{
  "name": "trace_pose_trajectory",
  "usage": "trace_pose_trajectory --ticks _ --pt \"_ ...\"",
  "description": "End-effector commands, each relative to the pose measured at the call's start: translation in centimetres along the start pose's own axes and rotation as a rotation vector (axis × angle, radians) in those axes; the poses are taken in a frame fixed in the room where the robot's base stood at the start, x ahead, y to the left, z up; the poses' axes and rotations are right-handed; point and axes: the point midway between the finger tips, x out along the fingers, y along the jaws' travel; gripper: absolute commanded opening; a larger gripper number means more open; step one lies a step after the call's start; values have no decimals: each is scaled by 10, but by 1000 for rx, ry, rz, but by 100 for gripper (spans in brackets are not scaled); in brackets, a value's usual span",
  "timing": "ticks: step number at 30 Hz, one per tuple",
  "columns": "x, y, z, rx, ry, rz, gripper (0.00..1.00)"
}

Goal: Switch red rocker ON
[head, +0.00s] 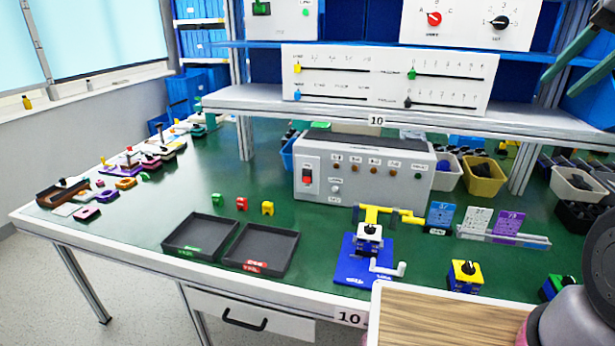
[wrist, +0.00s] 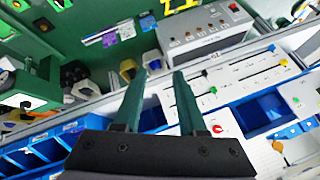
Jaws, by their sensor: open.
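The red rocker (head: 307,177) is a small switch on a white plate at the left end of the front of a grey control box (head: 390,182). The box stands on the green bench in the head view; whether the rocker is on or off is too small to tell. The box (wrist: 205,40) also shows, turned over, at the top of the wrist view. My gripper (wrist: 154,72) is open with two green fingers and nothing between them. Its fingers also show at the upper right edge of the head view, above and well right of the box, far from the rocker.
A shelf (head: 250,99) with a slider panel (head: 390,78) runs above and behind the box. Two black trays (head: 262,250) and small coloured blocks lie in front left. A yellow valve pipe on a blue base (head: 350,270) stands in front right. Bins (head: 484,178) sit right.

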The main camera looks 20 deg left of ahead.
Motion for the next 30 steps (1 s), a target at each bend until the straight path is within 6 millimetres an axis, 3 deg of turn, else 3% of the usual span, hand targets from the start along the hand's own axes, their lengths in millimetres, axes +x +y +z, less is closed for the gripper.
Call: trace_pose_trajectory --ticks 12,13,16,30 --pt "0 0 0 0 0 0 40" --pt "0 0 0 0 0 0 37" --pt "0 0 0 0 0 0 0" --pt "0 0 0 0 0 0 0"
